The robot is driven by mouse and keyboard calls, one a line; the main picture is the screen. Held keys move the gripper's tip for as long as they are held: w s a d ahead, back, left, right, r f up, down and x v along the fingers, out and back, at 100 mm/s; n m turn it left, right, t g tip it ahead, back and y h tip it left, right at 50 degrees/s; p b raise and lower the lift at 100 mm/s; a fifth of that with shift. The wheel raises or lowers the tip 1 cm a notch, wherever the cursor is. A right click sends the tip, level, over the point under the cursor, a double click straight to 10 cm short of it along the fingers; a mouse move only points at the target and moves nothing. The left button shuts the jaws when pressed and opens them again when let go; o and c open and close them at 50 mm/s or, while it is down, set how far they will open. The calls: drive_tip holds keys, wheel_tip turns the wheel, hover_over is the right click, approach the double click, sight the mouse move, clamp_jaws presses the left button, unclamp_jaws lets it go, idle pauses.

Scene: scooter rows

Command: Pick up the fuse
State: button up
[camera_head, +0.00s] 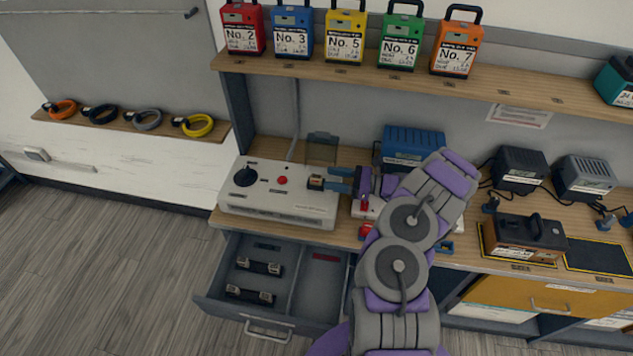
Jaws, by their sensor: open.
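My gripper (340,180) reaches left over the white tester box (275,207) with its jaws open. A small dark and tan piece (316,183), which looks like a fuse, is at the tips of its blue fingers. I cannot tell whether the fingers touch it, and part of it may be hidden. Two fuses, dark with pale metal ends, lie in the left part of the open drawer (213,312) below: a rear fuse (259,266) and a front fuse (249,294). My gripper is above and to the right of them.
The tester has a black knob (246,177) and a red button (282,180). The drawer's right compartment (318,283) looks empty except for a red label. A blue box (412,144) and dark chargers (518,170) stand on the bench. Numbered packs line the shelf (400,80) above.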

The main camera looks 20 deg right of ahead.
sight(321, 176)
drive_tip(key=b+x, duration=0.1)
drive_tip(key=x, duration=0.3)
drive_tip(key=shift+a+r, duration=0.1)
drive_tip(key=shift+a, duration=0.15)
clamp_jaws()
